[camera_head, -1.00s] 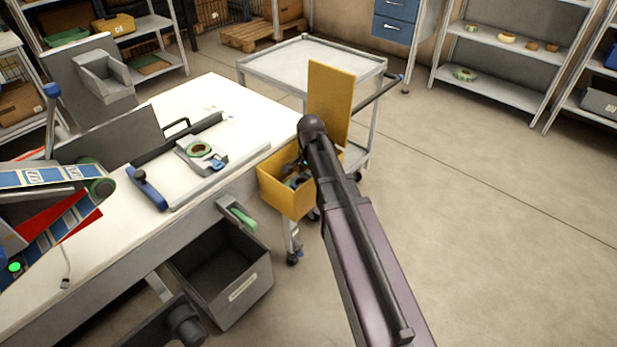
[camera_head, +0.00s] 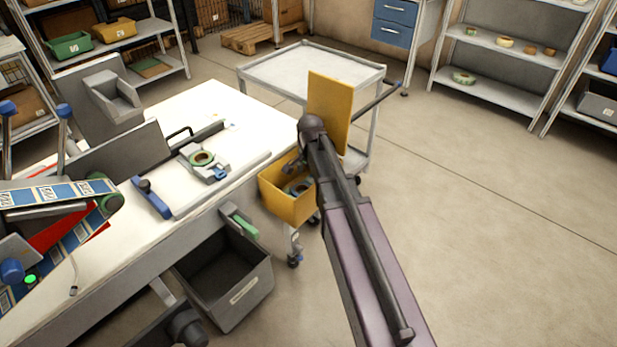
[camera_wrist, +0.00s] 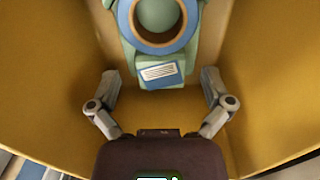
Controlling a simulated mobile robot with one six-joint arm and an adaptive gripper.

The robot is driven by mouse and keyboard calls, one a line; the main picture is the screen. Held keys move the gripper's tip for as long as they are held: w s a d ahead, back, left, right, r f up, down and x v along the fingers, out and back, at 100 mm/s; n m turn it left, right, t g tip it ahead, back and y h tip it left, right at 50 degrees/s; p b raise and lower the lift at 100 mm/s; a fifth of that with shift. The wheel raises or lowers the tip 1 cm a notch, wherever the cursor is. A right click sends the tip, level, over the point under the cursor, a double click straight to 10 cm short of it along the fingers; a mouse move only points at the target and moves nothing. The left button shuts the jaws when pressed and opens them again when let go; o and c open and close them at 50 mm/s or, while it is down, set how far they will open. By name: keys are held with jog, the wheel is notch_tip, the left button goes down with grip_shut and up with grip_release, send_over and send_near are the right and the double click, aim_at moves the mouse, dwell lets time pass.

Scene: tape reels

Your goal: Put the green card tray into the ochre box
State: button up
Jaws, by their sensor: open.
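The ochre box (camera_head: 284,204) stands open at the right end of the white table, with a tall ochre panel (camera_head: 330,105) at its back. In the wrist view its ochre inside (camera_wrist: 60,70) surrounds my gripper (camera_wrist: 159,76). A pale green card tray (camera_wrist: 202,50) lies inside the box, holding a blue-and-brown reel (camera_wrist: 126,22) and bearing a blue label with a white patch (camera_wrist: 160,75). My gripper is open, its fingers apart on either side of the tray's near end. The tray's far end is cut off by the picture edge.
A grey bin (camera_head: 220,285) hangs below the table front. A grey trolley (camera_head: 300,70) stands behind the box. Open floor (camera_head: 480,210) lies to the right.

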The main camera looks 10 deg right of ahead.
aim_at(310, 184)
notch_tip(310, 184, up, 9)
jog(key=p, duration=0.8)
dwell(0.7)
jog(key=s+n, duration=1)
jog(key=s, duration=0.6)
jog(key=shift+a+n, duration=0.2)
jog(key=shift+n, duration=0.2)
jog(key=shift+r, duration=0.1)
notch_tip(310, 184, up, 13)
jog(key=p, duration=1.3)
